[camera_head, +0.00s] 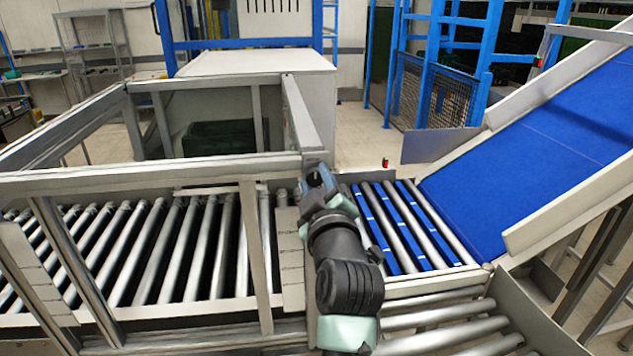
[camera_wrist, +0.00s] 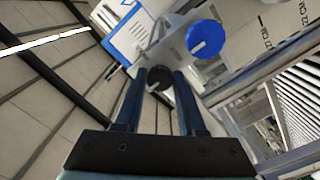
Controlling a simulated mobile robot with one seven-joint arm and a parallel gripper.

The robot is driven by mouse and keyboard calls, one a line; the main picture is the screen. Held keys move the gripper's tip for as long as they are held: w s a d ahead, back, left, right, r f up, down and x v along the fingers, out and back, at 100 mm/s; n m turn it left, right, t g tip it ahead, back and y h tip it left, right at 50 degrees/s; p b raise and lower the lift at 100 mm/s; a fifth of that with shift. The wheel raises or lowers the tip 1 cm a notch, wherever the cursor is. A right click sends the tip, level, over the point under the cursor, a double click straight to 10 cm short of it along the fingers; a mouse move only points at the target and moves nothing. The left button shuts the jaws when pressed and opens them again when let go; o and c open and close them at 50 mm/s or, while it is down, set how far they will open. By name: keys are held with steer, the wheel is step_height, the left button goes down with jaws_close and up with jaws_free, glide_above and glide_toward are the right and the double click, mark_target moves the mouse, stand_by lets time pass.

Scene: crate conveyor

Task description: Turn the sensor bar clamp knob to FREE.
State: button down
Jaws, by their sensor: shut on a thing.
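In the wrist view a round black knob (camera_wrist: 158,78) with a pale pointer line sits between the two dark fingers of my gripper (camera_wrist: 160,80). The gripper is shut on it. A larger blue round knob (camera_wrist: 205,38) with a white pointer line is just beyond, up and to the right, apart from the fingers. In the head view my arm reaches to a frame post, and the fingers and knobs are hidden.
A grey metal frame (camera_head: 150,180) surrounds the roller conveyor (camera_head: 185,245) on the left. Blue-striped rollers (camera_head: 405,225) and a sloping blue belt (camera_head: 545,140) lie to the right. A white sheet with a blue edge (camera_wrist: 128,35) is near the knobs.

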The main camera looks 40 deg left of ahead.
steer(key=shift+m, duration=0.3)
steer(key=m+b, duration=0.1)
steer(key=m, duration=0.7)
steer(key=m+p, duration=0.1)
steer(key=m, duration=0.4)
steer(key=shift+r+p, duration=0.1)
steer(key=shift+p, duration=0.25)
steer(key=m+p, duration=0.1)
steer(key=m, duration=0.3)
steer(key=shift+p, duration=0.3)
steer(key=shift+c, duration=2.4)
jaws_free()
